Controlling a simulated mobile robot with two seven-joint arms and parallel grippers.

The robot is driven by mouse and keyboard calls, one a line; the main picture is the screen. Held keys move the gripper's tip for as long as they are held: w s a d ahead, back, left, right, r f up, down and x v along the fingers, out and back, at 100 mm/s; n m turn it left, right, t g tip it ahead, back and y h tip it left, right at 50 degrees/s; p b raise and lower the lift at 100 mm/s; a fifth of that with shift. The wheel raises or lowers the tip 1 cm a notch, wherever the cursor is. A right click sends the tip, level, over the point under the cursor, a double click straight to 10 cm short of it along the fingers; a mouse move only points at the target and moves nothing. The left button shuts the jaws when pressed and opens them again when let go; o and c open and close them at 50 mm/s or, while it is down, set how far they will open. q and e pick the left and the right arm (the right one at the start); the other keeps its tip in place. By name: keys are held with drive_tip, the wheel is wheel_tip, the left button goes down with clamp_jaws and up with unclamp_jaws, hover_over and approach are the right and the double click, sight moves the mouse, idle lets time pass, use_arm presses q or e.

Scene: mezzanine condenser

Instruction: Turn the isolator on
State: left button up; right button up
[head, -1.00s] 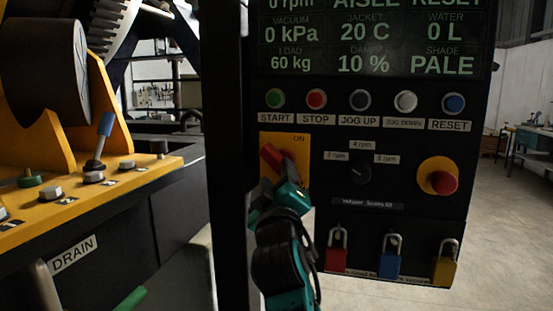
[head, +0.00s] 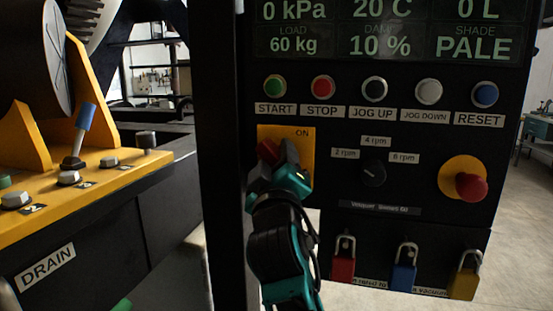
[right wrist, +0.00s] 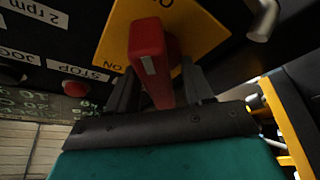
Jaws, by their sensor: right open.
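The isolator has a red handle (head: 267,151) on a yellow plate (head: 304,146) with an ON label at its upper right. My right gripper (head: 275,172) is at the handle and hides its lower part in the head view. In the right wrist view the red handle (right wrist: 147,50) stands out from the yellow plate (right wrist: 198,32) and reaches between the two dark fingers (right wrist: 160,92). The fingers are open on either side of the handle; whether either touches it I cannot tell. My left gripper is not in view.
Above the isolator is a row of buttons, with START (head: 275,86) and STOP (head: 323,87) nearest. A selector knob (head: 373,173) and red mushroom button (head: 470,187) are to the right. Several padlocks (head: 404,267) hang below. A dark post (head: 222,150) stands close on the left.

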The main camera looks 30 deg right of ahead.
drive_tip(key=shift+c, duration=0.2)
clamp_jaws()
idle(0.3)
drive_tip(key=shift+n, duration=0.3)
drive_tip(key=n+y, duration=0.2)
drive_tip(key=n, duration=0.3)
drive_tip(key=n+g, duration=0.1)
drive_tip(key=n, duration=0.1)
drive_tip(key=n+g+y, duration=0.1)
drive_tip(key=n, duration=0.1)
drive_tip(key=shift+f+n+y, duration=0.15)
drive_tip(key=shift+n+y, duration=0.15)
drive_tip(key=n, duration=0.2)
drive_tip(key=n+g, duration=0.1)
drive_tip(key=shift+f+n+g, duration=0.15)
drive_tip(key=shift+n+g, duration=0.15)
drive_tip(key=shift+n, duration=0.1)
drive_tip(key=shift+f+n+g, duration=0.15)
drive_tip(key=shift+n+g, duration=0.65)
drive_tip(key=shift+n, duration=0.7)
